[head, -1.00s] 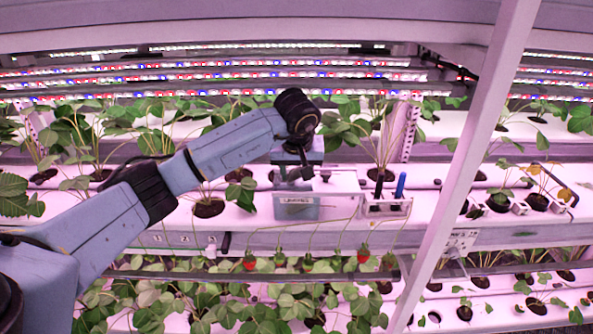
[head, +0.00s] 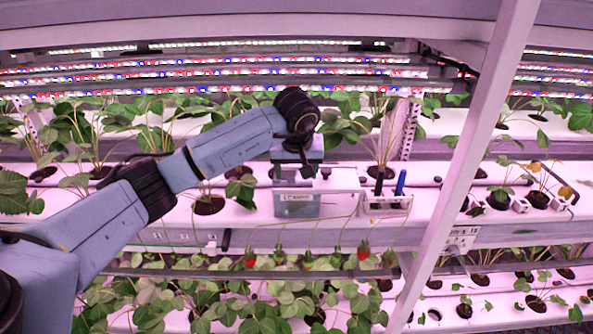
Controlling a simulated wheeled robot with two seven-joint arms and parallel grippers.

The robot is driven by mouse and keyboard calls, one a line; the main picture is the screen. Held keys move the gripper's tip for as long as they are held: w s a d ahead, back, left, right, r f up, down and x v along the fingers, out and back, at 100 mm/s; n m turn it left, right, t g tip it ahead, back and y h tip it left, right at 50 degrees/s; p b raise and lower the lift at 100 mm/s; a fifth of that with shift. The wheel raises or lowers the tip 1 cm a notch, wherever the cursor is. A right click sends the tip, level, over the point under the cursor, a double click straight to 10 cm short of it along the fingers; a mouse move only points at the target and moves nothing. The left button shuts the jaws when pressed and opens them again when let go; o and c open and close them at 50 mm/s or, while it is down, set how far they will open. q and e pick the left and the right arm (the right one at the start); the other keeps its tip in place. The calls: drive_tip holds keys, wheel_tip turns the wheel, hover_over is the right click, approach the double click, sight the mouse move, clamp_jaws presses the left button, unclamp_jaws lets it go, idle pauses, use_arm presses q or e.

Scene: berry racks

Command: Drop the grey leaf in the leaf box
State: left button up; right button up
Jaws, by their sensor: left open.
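The leaf box (head: 297,209) is a clear box with a label on its front, standing on the middle white growing channel. My left gripper (head: 305,172) hangs from the blue arm just above the box, pointing down. It is open, and I see nothing between its fingers. I cannot pick out the grey leaf; any leaf inside the box is not clear through its wall. My right gripper is not in view.
A small white holder (head: 385,206) with a blue and a dark pen-like tool stands right of the box. A slanted white post (head: 462,170) crosses at right. Red strawberries (head: 363,254) hang below the channel. Potted plants stand around.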

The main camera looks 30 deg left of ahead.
use_arm(q)
drive_tip(key=b+v, duration=0.1)
drive_tip(key=v, duration=1.1)
drive_tip(key=shift+r, duration=0.3)
